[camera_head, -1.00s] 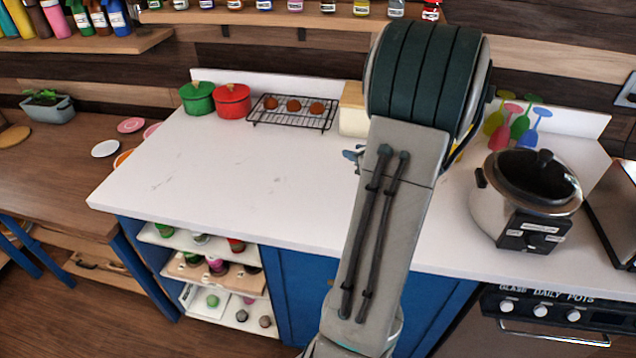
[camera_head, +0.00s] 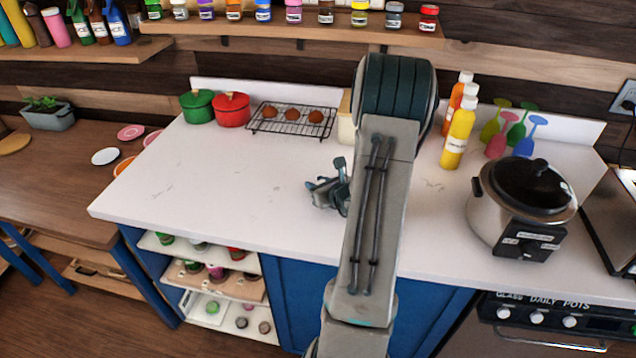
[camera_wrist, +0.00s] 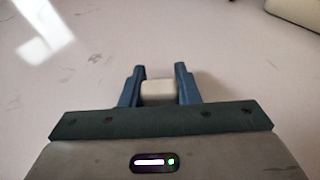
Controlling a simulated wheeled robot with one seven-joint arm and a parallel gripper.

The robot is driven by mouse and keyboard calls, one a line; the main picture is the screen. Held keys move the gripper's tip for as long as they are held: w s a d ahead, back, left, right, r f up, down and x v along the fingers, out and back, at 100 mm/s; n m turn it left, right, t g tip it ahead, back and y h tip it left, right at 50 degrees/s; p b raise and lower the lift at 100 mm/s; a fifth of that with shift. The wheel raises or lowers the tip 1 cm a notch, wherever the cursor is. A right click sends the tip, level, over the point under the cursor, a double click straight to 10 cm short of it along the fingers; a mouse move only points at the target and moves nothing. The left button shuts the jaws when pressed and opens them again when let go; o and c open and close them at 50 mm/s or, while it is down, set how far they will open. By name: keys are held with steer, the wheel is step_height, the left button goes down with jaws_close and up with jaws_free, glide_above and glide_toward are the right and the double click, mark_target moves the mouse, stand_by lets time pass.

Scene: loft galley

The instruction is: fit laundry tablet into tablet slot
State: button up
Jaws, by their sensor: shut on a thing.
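My gripper (camera_wrist: 158,88) is shut on a small off-white block, the laundry tablet (camera_wrist: 157,93), which sits between the two blue fingers in the wrist view. In the head view my gripper (camera_head: 318,192) is over the white countertop, left of my arm. The tablet cannot be made out there. How high it is above the counter is hard to tell. I cannot pick out the tablet slot in either view; my arm hides part of the counter.
The white counter (camera_head: 200,180) is clear to the left. At its back stand a green pot (camera_head: 197,106), a red pot (camera_head: 231,110) and a wire rack (camera_head: 270,127). A slow cooker (camera_head: 525,205) and bottles (camera_head: 457,138) stand on the right. A cream box (camera_head: 345,125) is partly behind my arm.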

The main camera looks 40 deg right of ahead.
steer(key=shift+f+b, duration=0.3)
steer(key=o, duration=0.9)
steer(key=shift+o, duration=0.2)
steer(key=shift+r, duration=0.1)
